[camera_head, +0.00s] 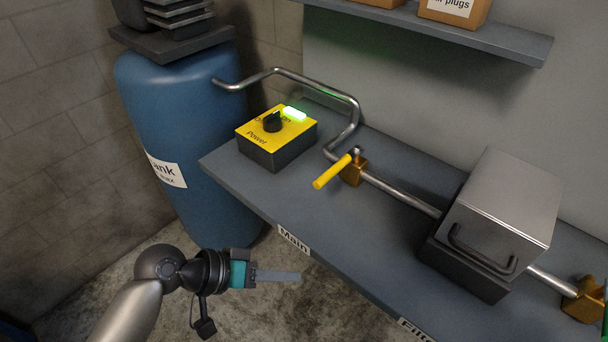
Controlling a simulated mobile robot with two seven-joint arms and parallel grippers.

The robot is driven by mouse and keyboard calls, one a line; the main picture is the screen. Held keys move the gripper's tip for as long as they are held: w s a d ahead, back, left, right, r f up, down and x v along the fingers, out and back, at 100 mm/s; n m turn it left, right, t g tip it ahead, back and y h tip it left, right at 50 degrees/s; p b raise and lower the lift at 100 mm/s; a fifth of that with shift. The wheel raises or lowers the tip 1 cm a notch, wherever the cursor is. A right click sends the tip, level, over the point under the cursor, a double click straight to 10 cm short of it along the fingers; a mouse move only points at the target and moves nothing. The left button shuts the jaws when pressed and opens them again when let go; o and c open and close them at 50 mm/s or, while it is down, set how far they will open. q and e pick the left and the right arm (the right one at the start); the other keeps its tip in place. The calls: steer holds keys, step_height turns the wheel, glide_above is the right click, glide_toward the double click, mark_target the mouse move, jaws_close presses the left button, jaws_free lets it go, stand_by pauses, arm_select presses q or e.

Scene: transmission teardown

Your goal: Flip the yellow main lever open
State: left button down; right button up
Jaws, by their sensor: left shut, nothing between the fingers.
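The yellow main lever (332,171) sits on a brass valve (353,170) in the metal pipe (400,193) on the grey shelf. The lever points toward the front left, across the line of the pipe. A "Main" label (294,240) is on the shelf's front edge below it. My left gripper (298,277) is shut and empty. It shows in front of and below the shelf edge, lower left of the lever and apart from it. My right gripper is not in view.
A yellow and black power box (275,138) with a dark knob and lit green lamp stands left of the lever. A blue tank (180,115) stands at the left. A metal lidded box (502,210) sits right. Another brass valve (583,299) is at the far right.

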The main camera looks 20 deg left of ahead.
arm_select(q)
steer(key=w+a+r+n+t+h, duration=0.1)
steer(key=w+a+r+n+t, duration=0.6)
steer(key=a+r, duration=0.4)
steer(key=shift+w+r+n+t+h, duration=0.15)
steer(key=shift+w+n+t+h, duration=0.2)
steer(key=shift+w, duration=0.55)
steer(key=p, duration=0.2)
glide_toward(338, 166)
steer(key=w, duration=0.4)
steer(key=shift+a+f, duration=0.25)
steer(key=shift+a, duration=0.1)
steer(key=shift+s+d+f, duration=0.15)
steer(key=shift+s+d, duration=0.05)
steer(key=shift+d, duration=0.4)
